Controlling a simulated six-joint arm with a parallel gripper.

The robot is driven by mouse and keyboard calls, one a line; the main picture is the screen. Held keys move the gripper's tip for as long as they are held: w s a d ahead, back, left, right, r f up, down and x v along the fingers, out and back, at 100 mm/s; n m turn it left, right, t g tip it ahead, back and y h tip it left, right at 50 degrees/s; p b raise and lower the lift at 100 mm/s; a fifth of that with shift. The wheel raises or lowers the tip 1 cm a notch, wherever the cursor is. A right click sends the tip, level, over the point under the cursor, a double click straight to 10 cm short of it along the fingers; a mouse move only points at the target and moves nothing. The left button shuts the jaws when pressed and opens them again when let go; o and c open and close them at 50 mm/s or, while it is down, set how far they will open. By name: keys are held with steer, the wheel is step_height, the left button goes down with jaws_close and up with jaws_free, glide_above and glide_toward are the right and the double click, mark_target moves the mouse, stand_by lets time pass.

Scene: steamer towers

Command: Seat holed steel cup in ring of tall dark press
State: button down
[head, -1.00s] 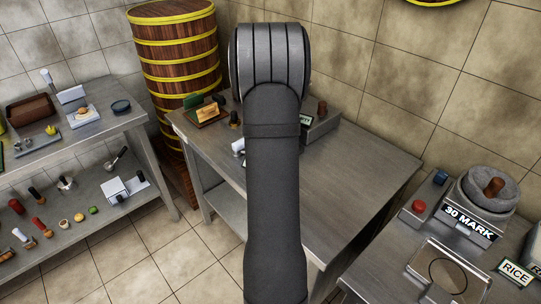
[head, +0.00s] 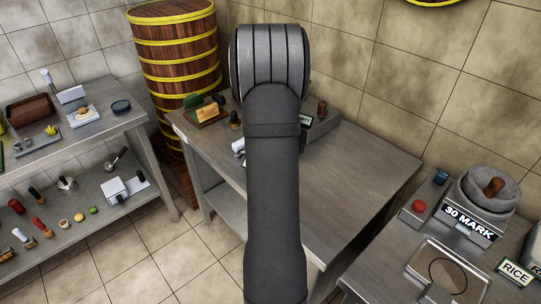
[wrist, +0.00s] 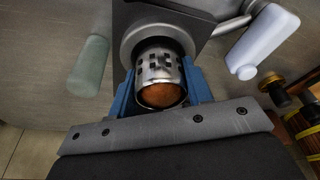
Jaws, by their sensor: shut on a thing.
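In the wrist view the holed steel cup (wrist: 155,70) is a shiny short cylinder with square holes round its wall. An orange-brown round surface shows at its near end. My gripper (wrist: 162,84) has blue fingers on both sides of the cup and is shut on it. The tall dark press (wrist: 190,18) is just beyond, with a grey ring (wrist: 127,42) directly behind the cup's far end. The cup's far end overlaps the ring's opening; I cannot tell how deep it sits. In the head view my arm hides the press, cup and gripper.
In the wrist view a pale lever handle (wrist: 262,42) is right of the press, a greenish cylinder (wrist: 90,66) left, and a dark brass-based knob (wrist: 274,88) farther right. In the head view the metal table (head: 350,185) is clear at its right; wooden steamers (head: 176,60) stand behind left.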

steer(key=shift+f, duration=0.25)
steer(key=shift+r, duration=0.15)
steer(key=shift+r, duration=0.4)
steer(key=shift+f, duration=0.5)
stand_by(1.3)
steer(key=shift+r, duration=0.5)
steer(key=shift+f, duration=0.6)
stand_by(1.0)
steer(key=shift+r, duration=0.15)
steer(key=shift+r, duration=0.45)
stand_by(0.6)
